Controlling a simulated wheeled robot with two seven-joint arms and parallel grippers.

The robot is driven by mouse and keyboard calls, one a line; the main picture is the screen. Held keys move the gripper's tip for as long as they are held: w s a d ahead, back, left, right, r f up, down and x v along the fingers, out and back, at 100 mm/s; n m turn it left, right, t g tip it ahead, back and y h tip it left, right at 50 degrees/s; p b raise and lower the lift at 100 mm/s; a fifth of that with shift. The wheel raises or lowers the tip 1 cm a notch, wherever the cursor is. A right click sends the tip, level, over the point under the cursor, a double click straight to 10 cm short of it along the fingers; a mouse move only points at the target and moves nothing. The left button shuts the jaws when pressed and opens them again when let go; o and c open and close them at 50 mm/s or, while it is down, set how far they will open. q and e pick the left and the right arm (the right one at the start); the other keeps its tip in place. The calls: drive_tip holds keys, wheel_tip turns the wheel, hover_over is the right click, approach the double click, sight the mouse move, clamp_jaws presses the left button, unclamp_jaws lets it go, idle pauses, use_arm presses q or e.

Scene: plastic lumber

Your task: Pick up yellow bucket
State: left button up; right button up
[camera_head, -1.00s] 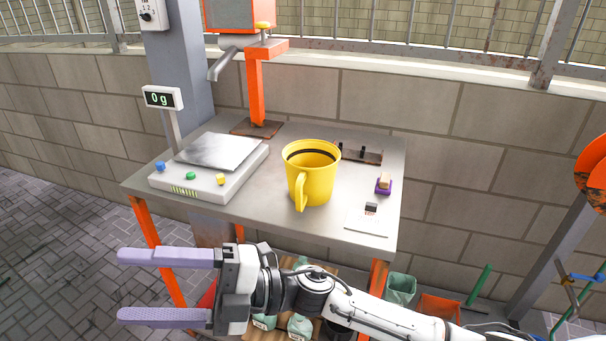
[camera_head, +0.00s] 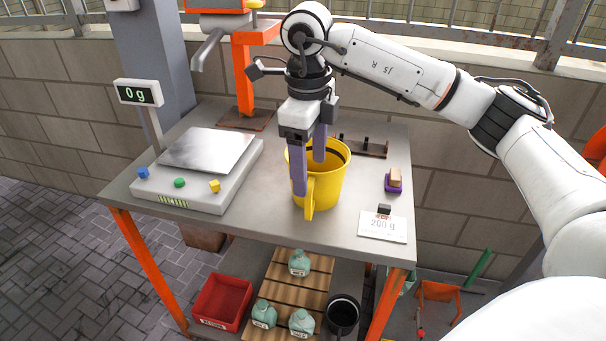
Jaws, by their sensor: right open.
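The yellow bucket (camera_head: 327,189) stands upright on the grey metal table. Its handle (camera_head: 309,197) faces the front. My right gripper (camera_head: 308,176) points down at the bucket from above. Its two purple fingers are apart: one is in front of the bucket's left side near the handle, the other overlaps the mouth. I cannot tell whether the fingers touch the bucket. The gripper hides part of the bucket's left rim. My left gripper is not in view.
A scale (camera_head: 199,192) with a "0 g" display (camera_head: 139,92) is at the table's left. An orange-framed dispenser (camera_head: 243,75) stands behind. A sponge-like block (camera_head: 394,178) and a "200 g" card (camera_head: 383,228) lie right. A lower shelf holds a red bin (camera_head: 222,302) and bottles (camera_head: 299,263).

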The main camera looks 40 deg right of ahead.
sight(314, 180)
drive_tip(key=f, duration=0.1)
drive_tip(key=s+f, duration=0.1)
drive_tip(key=f, duration=0.1)
drive_tip(key=shift+d+f, duration=0.15)
drive_tip(key=shift+w+d+f, duration=0.1)
drive_tip(key=shift+f, duration=1.4)
drive_tip(key=shift+w+d+f, duration=0.1)
drive_tip(key=shift+f, duration=1.35)
drive_tip(key=shift+a, duration=0.1)
drive_tip(key=c, duration=1.4)
